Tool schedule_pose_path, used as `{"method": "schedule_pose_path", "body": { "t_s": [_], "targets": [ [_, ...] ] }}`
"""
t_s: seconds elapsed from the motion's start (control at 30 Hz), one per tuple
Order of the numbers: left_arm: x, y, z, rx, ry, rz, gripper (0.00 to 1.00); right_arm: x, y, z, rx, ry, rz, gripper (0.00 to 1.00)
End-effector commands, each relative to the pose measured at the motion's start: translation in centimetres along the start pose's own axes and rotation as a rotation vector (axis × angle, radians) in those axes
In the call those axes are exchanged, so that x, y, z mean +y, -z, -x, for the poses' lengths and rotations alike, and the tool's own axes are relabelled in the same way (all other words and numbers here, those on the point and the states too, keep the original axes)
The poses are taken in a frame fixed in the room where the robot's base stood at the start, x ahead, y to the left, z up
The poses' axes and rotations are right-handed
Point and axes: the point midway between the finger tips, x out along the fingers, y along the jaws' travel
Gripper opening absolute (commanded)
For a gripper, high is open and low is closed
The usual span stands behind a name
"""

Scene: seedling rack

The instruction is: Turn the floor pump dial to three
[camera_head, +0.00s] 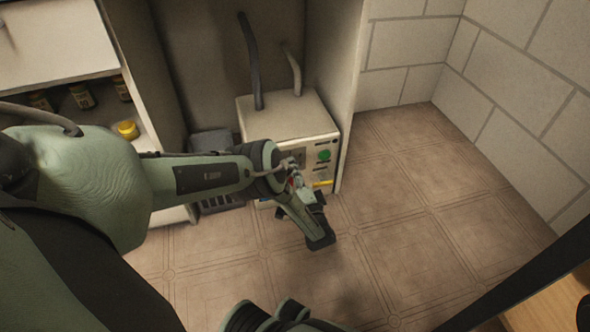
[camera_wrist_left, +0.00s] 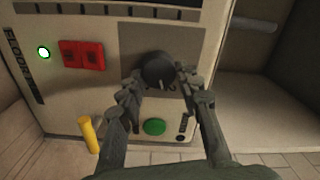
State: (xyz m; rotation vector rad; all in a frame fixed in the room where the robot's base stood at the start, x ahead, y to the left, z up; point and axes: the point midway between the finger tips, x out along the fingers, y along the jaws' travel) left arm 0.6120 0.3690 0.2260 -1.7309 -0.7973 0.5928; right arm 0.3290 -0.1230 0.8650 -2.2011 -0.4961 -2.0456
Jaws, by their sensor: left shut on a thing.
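The floor pump (camera_head: 290,108) is a pale box standing low in an open bay, with its control panel on the front. In the left wrist view, the dark round dial (camera_wrist_left: 157,69) sits on a grey square plate (camera_wrist_left: 128,38). My left gripper (camera_wrist_left: 160,84) is shut on the dial, one finger on each side. A small pale mark shows near the dial's lower edge; I cannot read any number. In the head view my left gripper (camera_head: 288,164) is at the panel and its hand hides the dial.
Two hoses (camera_head: 250,62) rise from the pump. Tiled floor (camera_head: 430,190) is clear at right.

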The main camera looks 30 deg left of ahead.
Motion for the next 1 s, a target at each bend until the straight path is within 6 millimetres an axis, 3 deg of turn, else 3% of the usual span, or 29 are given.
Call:
{"method": "schedule_pose_path", "body": {
  "t_s": [0.6,1.0],
  "targets": [
    [0.3,-0.35,0.1,-0.004,-0.002,-0.568,0.05,0.01,0.04,-0.07,0.003,0.0,0.001,0.5],
    [0.34,-0.43,0.1,-0.005,-0.001,-0.786,0.05,0.01,0.06,-0.08,0.003,0.001,0.001,0.5]
  ]
}}
